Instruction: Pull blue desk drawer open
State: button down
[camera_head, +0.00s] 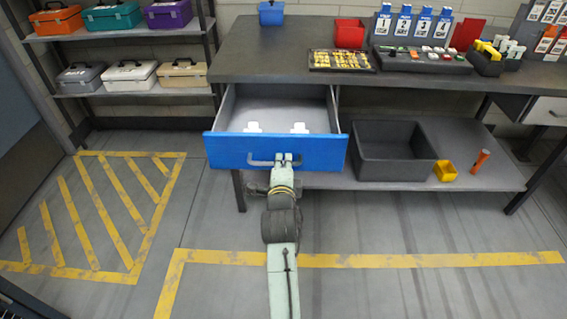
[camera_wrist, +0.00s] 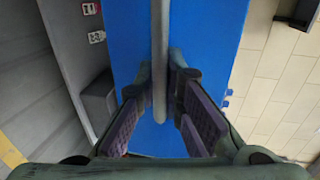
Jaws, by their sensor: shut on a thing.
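The blue desk drawer (camera_head: 222,152) stands pulled out from under the dark desktop, with its grey inside showing. Two small white items (camera_head: 253,127) lie in it near the front. My gripper (camera_head: 287,158) is at the grey bar handle (camera_head: 262,162) on the drawer front, right of the handle's middle. In the wrist view the blue front (camera_wrist: 208,40) fills the centre, and the handle (camera_wrist: 160,60) runs between the fingers of my gripper (camera_wrist: 161,88). The fingers are shut on the handle.
The desktop (camera_head: 270,55) holds a yellow-filled tray (camera_head: 340,60), red bins and card racks. A dark bin (camera_head: 390,150), a yellow box (camera_head: 445,171) and an orange cylinder (camera_head: 480,160) stand on the lower shelf. Toolboxes (camera_head: 128,75) fill shelves at left. The floor before the drawer is clear.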

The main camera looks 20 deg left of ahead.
jog(key=shift+s+d, duration=0.15)
jog(key=shift+s, duration=0.15)
jog(key=c, duration=2)
grip_release()
jog(key=shift+o, duration=0.2)
jog(key=shift+s, duration=0.1)
jog(key=v, duration=0.7)
jog(key=shift+s+d, duration=0.1)
